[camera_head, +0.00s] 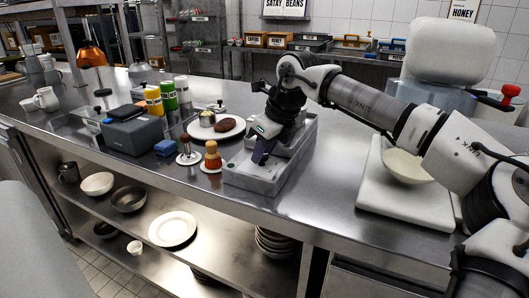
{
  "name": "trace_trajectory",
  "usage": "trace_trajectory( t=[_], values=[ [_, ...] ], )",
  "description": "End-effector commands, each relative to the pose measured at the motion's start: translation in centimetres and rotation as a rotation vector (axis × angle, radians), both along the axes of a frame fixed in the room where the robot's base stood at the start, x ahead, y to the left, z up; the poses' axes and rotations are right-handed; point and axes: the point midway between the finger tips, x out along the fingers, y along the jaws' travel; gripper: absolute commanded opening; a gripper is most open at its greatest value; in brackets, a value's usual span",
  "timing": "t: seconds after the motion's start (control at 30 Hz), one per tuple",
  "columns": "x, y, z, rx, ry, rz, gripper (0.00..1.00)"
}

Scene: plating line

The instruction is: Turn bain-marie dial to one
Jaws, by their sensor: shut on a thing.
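A grey box-like unit with a recessed top (262,186), which looks like the bain-marie, stands near the front edge of the steel counter. My gripper (261,158) points down at the unit's upper left part, its dark fingers shut. The dial itself is hidden by the fingers, so its setting cannot be read. The jaws appear closed on it.
Left of the unit are a plate with a brown patty (226,126), a shaker (212,157), a blue block (166,147) and a dark grey box (132,132). A white bowl (405,166) sits on a white board (384,195) at right. My arm reaches over from the right.

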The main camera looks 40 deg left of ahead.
Motion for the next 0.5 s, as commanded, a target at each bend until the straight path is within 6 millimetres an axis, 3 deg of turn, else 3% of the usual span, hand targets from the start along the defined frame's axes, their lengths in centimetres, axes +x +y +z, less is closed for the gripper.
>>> trace_trajectory(
  t=[0.5],
  values=[
    [-0.01, -0.02, 0.06, -0.001, -0.001, -0.058, 0.08]
  ],
)
